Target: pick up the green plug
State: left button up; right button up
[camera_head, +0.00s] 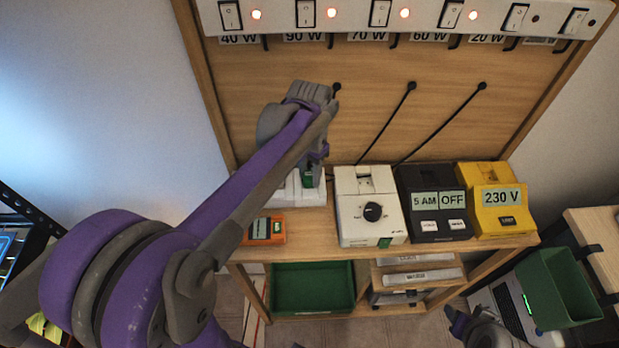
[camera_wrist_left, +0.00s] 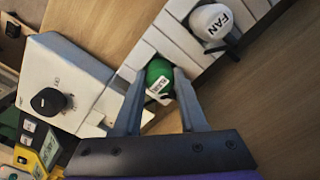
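The green plug (camera_wrist_left: 158,72) with a white label sits in a white socket strip (camera_wrist_left: 150,45) in the left wrist view. A bit of green shows under my gripper in the head view, where the arm mostly hides the plug. My left gripper (camera_wrist_left: 159,75) is open, with one finger on each side of the green plug. I cannot tell whether the fingers touch it. In the head view this gripper (camera_head: 314,168) points down at the strip. Part of my right arm shows at the lower right of the head view; its finger opening cannot be made out.
A white plug marked FAN (camera_wrist_left: 213,22) stands beside the green one. A white box with a black dial (camera_head: 371,212), a black box (camera_head: 432,205) and a yellow box (camera_head: 492,200) stand right of the strip. An orange device (camera_head: 264,230) lies in front. Black cables hang behind.

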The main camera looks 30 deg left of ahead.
pick_arm(q)
grip_shut()
jog(key=shift+r, duration=0.1)
